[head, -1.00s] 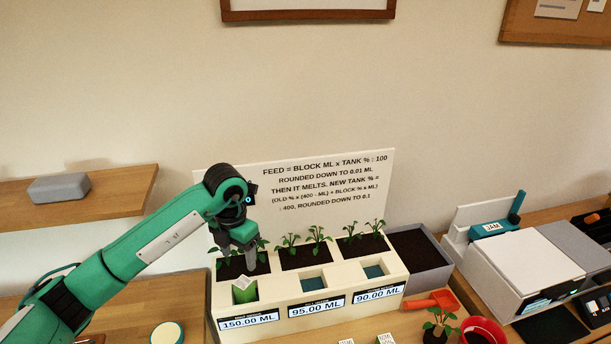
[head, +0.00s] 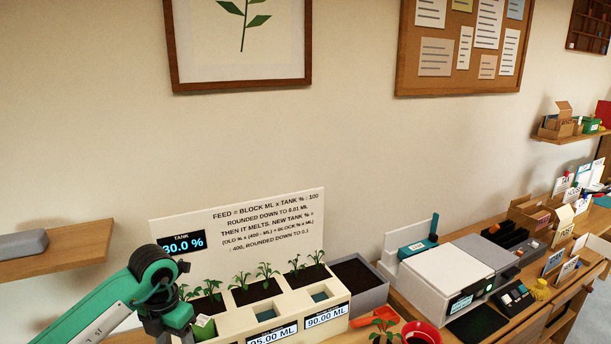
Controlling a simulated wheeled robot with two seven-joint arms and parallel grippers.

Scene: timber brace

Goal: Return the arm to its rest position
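My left arm comes in from the lower left of the head view. Its wrist is bent down in front of the left end of the white planter box (head: 335,299). The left gripper (head: 180,336) is at the lower edge, mostly hidden by the wrist and cut off, so its fingers cannot be made out. A green block with a pale top (head: 204,327) sits beside it in the planter's left slot. My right gripper is not in view.
A sign (head: 262,225) with a tank display (head: 183,243) reading 30.0 % stands behind the planter. A grey soil tray (head: 372,306), a red pot (head: 421,332) and a white machine (head: 440,275) stand to the right. A shelf (head: 75,252) juts out at left.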

